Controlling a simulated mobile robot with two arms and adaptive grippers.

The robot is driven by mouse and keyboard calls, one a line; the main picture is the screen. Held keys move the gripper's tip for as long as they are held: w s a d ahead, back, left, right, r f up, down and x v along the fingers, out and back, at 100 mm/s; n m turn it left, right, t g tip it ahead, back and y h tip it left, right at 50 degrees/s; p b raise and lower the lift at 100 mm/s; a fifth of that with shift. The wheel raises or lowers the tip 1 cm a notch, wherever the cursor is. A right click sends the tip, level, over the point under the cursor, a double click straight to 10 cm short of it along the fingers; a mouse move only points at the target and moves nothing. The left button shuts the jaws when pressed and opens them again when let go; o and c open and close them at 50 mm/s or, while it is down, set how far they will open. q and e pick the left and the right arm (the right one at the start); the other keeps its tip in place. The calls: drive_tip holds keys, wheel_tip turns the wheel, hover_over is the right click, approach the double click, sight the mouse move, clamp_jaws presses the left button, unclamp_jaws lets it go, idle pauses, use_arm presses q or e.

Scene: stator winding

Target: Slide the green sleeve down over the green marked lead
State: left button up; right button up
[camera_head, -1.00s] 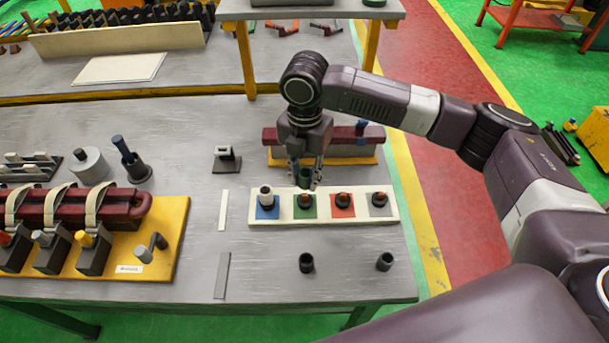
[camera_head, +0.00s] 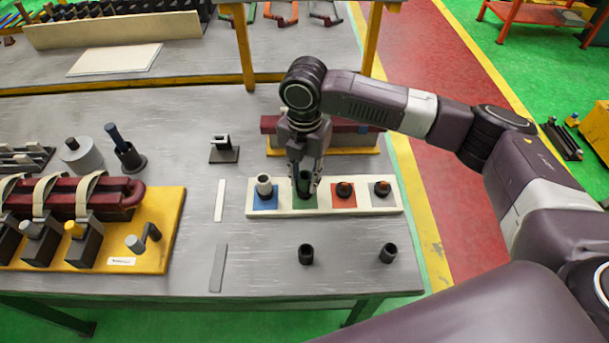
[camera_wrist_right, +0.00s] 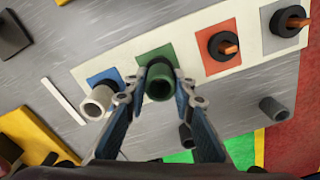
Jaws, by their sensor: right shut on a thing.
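The green sleeve (camera_head: 305,184) is a dark green tube, upright between the fingertips of my right gripper (camera_head: 304,188). It stands over the green square (camera_head: 311,201) of the white strip. In the right wrist view the green sleeve (camera_wrist_right: 160,84) sits between both fingers (camera_wrist_right: 157,92), which are shut on it. The green marked lead is hidden by the sleeve and fingers, and I cannot tell whether the sleeve is fully at its base. My left gripper is not in view.
The white strip (camera_head: 330,209) also has a blue square (camera_head: 265,203) with a pale sleeve (camera_head: 264,184), and red and grey squares with bare copper-tipped leads. Two dark sleeves (camera_head: 306,254) (camera_head: 388,253) stand in front. A maroon coil block (camera_head: 347,137) is behind.

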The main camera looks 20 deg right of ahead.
drive_tip(key=o, duration=0.9)
drive_tip(key=shift+o, duration=0.2)
wheel_tip(320, 180, up, 12)
idle(0.5)
